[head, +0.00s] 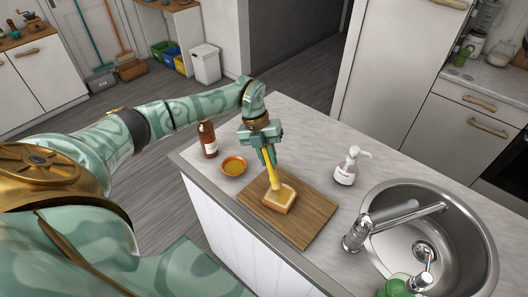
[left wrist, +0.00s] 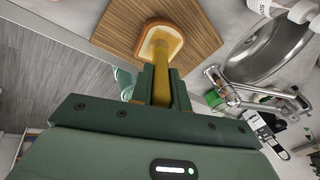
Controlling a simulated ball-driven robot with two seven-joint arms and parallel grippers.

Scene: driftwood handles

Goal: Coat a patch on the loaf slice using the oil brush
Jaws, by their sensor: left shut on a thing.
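The loaf slice (head: 280,198) lies on a wooden cutting board (head: 308,210) on the counter. My left gripper (head: 266,150) is above the board, shut on the yellow oil brush (head: 271,172), whose lower end reaches down to the slice. In the left wrist view, the brush (left wrist: 162,88) runs from between the fingers (left wrist: 161,85) to the loaf slice (left wrist: 159,36). The brush tip seems to meet the slice's top, but I cannot tell for sure whether it presses on it. A small orange bowl of oil (head: 234,166) stands left of the board. My right gripper is not in view.
A brown bottle (head: 208,140) stands behind the bowl near the counter's left edge. A white pump bottle (head: 347,167) stands right of the board. A sink (head: 470,240) with a tap (head: 385,226) lies at the right. The counter behind the board is clear.

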